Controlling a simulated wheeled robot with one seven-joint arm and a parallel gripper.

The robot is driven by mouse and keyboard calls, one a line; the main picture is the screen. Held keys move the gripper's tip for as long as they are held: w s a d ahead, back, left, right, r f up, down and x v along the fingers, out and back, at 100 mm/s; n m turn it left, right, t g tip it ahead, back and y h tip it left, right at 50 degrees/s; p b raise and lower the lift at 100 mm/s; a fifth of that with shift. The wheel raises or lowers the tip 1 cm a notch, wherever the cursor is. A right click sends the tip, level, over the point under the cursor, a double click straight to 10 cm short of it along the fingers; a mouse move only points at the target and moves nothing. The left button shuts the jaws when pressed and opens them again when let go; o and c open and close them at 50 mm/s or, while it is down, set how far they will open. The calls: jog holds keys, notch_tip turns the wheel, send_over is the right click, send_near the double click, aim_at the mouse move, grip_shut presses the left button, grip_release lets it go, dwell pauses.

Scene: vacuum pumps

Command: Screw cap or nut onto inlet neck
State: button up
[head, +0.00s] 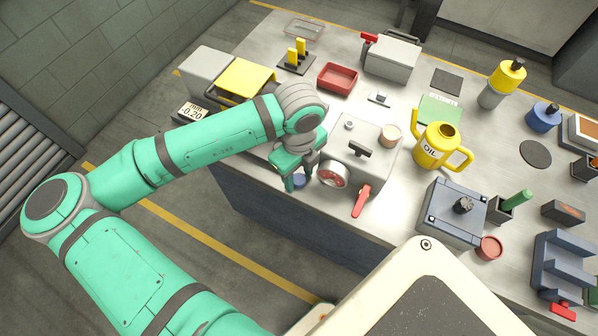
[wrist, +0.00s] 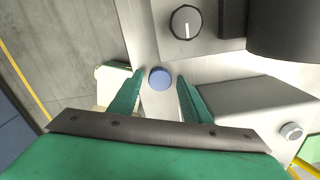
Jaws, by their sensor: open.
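A small round blue cap (wrist: 160,78) lies between the fingertips of my open gripper (wrist: 161,76) in the wrist view, with a thin gap on each side. In the head view the blue cap (head: 299,181) shows low between the fingers of my gripper (head: 298,184), near the table's front edge. I cannot tell whether it rests on the table or sits on a neck. A grey pump unit (head: 352,160) with a round red-rimmed gauge (head: 333,174) stands just right of my gripper. No inlet neck can be made out for certain.
A red-handled lever (head: 361,201) sticks out in front of the pump. A yellow oil can (head: 440,146) stands to its right, and a dark grey block unit (head: 452,212) farther right. A red tray (head: 337,79) lies behind. A black dial (wrist: 186,22) is beyond the cap in the wrist view.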

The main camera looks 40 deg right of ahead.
jog(key=c, duration=1.1)
jog(key=shift+r, duration=3)
grip_shut()
jog(key=shift+r, duration=0.1)
